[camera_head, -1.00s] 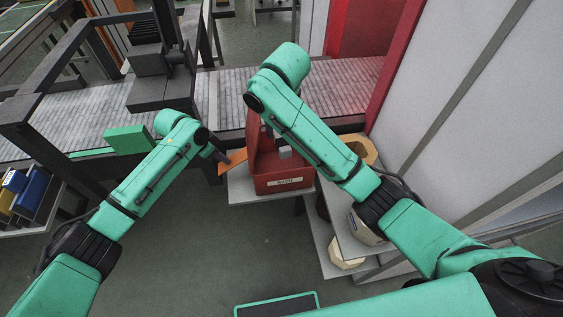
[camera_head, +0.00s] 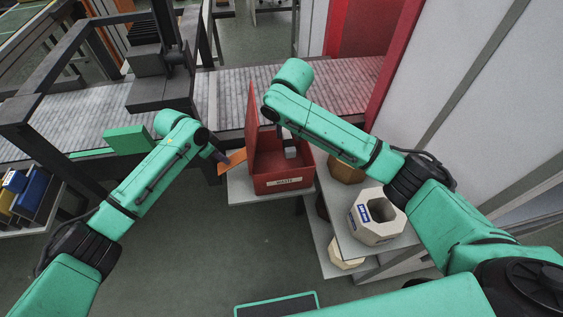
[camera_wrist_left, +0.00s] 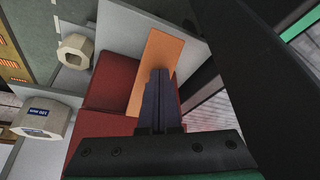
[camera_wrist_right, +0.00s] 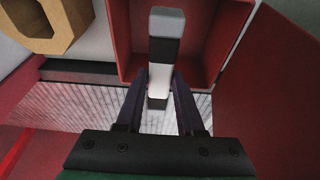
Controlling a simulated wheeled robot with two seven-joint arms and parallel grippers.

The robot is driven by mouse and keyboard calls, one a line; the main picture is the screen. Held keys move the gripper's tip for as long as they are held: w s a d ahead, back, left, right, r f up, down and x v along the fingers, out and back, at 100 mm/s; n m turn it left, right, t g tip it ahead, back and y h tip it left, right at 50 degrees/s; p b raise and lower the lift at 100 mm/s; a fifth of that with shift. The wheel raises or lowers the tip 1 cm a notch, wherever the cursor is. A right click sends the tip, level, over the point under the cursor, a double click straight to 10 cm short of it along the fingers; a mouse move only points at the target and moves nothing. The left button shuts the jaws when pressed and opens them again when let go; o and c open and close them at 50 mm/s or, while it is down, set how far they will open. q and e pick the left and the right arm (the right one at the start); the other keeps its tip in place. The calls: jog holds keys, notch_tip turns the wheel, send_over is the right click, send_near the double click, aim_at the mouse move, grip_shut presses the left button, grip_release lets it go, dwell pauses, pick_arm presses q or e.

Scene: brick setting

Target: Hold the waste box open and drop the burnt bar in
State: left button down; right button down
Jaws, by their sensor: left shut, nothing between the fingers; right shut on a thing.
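The red waste box (camera_head: 283,184) stands on a grey shelf with its label facing me. Its red lid (camera_head: 252,120) stands up at the left. An orange plate (camera_head: 236,162) sticks out at the box's left side. My left gripper (camera_head: 221,156) is shut and empty, its fingertips at this plate; the left wrist view shows the fingers (camera_wrist_left: 159,75) over the plate, contact unclear. My right gripper (camera_wrist_right: 158,85) is shut on the burnt bar (camera_wrist_right: 165,50), which is pale with black bands. The bar points down over the box's open inside; in the head view its grey end (camera_head: 291,153) shows there.
A roller conveyor (camera_head: 310,95) runs behind the box. Right of the box, octagonal blocks, one pale (camera_head: 378,217) and one brown (camera_head: 346,168), stand on a shelf. A white wall (camera_head: 440,120) closes the right side. The green floor in front is open.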

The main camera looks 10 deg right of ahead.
jog(key=shift+c, duration=2.2)
grip_release()
jog(key=shift+r, duration=0.15)
jog(key=v, duration=1.1)
jog(key=shift+r, duration=0.4)
jog(key=shift+s, duration=0.1)
